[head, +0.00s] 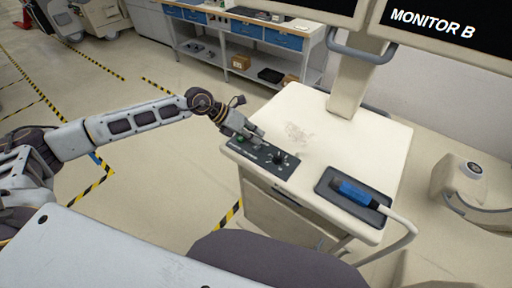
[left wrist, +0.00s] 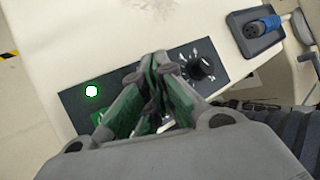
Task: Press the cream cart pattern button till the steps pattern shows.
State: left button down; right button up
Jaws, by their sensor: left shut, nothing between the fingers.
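The cream cart (head: 380,140) stands right of centre in the head view. A dark control panel (head: 262,165) lies along its front left edge, also in the left wrist view (left wrist: 72,103). The panel has a lit, green-ringed button (left wrist: 92,91) at one end and a black knob (head: 280,158) at the other. My left gripper (head: 261,143) is shut and empty, its tips over the panel between button and knob. Its fingers hide the middle of the panel, and I cannot tell whether they touch it. No steps pattern shows in the visible screen parts. My right gripper is out of view.
A blue handheld device (head: 355,192) lies in a dark tray on the cart's right side. A screen reading MONITOR B (head: 440,25) is above, cut by the frame. A workbench (head: 240,30) stands behind. Floor at left is open, with striped tape.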

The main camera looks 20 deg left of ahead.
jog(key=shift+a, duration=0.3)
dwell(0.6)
pick_arm(q)
jog(key=shift+f, duration=0.2)
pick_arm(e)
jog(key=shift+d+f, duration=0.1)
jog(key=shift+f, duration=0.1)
pick_arm(q)
jog(key=shift+f+b, duration=0.25)
jog(key=shift+b, duration=0.15)
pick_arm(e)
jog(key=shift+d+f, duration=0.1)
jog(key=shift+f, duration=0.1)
